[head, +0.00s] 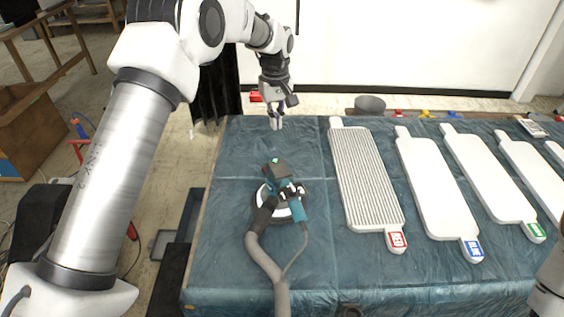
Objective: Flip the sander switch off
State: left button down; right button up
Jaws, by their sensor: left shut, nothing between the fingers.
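The sander (277,184) sits on the blue sheet-covered table (325,270), left of the panels. It has a teal and dark body over a round white and black base. A small green spot shows on its top; I cannot make out the switch position. A thick grey hose (262,258) and a thin cable run from it toward the near edge. My left gripper (276,124) is shut and empty, pointing down near the table's far left corner, beyond the sander and apart from it. My right gripper is not in view.
Several white panels with coloured tags lie right of the sander; the nearest is a ribbed panel (365,178) with a red tag. A grey round object (370,104) stands at the far edge. The sheet between sander and far edge is clear.

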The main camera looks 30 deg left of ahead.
pick_arm(q)
jog(key=f+p, duration=0.1)
jog(key=f, duration=0.3)
jog(key=f+p, duration=0.1)
jog(key=f, duration=0.4)
jog(key=f+p, duration=0.2)
jog(key=f, duration=0.3)
jog(key=shift+w, duration=0.35)
jog(key=shift+f, duration=0.45)
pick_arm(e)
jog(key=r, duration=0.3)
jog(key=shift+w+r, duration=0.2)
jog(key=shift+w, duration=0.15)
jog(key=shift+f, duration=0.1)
